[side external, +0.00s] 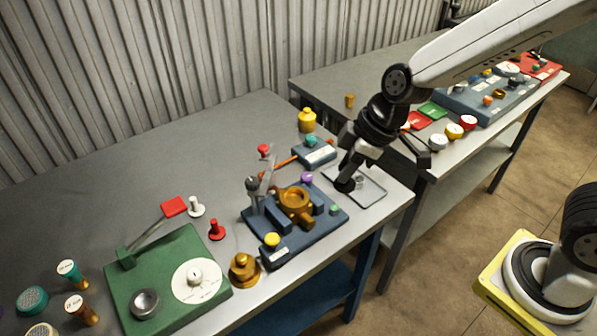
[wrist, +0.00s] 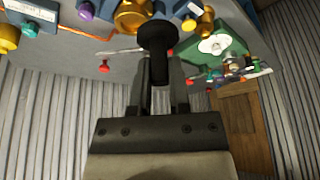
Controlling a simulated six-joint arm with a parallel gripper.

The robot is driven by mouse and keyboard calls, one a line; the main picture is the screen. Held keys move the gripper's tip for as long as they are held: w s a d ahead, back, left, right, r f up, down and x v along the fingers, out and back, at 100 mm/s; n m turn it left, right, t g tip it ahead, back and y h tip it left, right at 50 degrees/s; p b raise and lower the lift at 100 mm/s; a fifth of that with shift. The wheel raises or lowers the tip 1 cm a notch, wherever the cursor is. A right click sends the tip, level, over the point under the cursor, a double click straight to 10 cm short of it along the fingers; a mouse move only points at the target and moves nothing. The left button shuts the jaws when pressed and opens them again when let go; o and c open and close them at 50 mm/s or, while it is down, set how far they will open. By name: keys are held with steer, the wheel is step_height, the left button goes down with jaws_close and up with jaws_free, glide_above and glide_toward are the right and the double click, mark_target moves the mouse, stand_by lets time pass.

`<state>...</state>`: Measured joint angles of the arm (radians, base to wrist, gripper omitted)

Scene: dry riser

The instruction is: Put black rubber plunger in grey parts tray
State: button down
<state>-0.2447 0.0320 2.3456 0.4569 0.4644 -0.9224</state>
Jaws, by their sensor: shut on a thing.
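My gripper (side external: 352,168) is shut on the black rubber plunger (side external: 345,185), which hangs below the fingers with its round end outward. In the wrist view the plunger (wrist: 156,38) stands out between the two fingers (wrist: 160,85). The grey parts tray (side external: 372,199) is a shallow square tray near the right front edge of the table. In the side view the plunger overlaps the tray's left part; I cannot tell whether it touches the tray. A small grey piece (side external: 360,182) shows inside the tray. The tray cannot be made out in the wrist view.
A blue fixture with a brass body (side external: 295,203) stands left of the tray. A blue block with a teal knob (side external: 314,152) and a yellow-topped piece (side external: 307,120) stand behind. A green base with a dial (side external: 196,280) is at front left. A second table (side external: 345,80) stands behind.

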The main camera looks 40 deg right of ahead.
steer(key=shift+s+d+r, duration=0.15)
steer(key=shift+s+r, duration=0.1)
steer(key=shift+s, duration=0.3)
steer(key=shift+s+d+r, duration=0.15)
steer(key=shift+s+r, duration=0.1)
steer(key=shift+s, duration=0.25)
steer(key=w+d+f+m+h, duration=0.1)
steer(key=d+f+m, duration=0.1)
steer(key=d, duration=0.3)
steer(key=w+d+f+m+h, duration=0.1)
steer(key=d+f+m, duration=0.1)
steer(key=d+m, duration=0.2)
steer(key=w+d+f+m+t+h, duration=0.1)
steer(key=d+f+m, duration=0.1)
steer(key=d, duration=0.4)
steer(key=shift+w+m, duration=0.3)
steer(key=shift+m, duration=0.2)
steer(key=shift+w, duration=0.1)
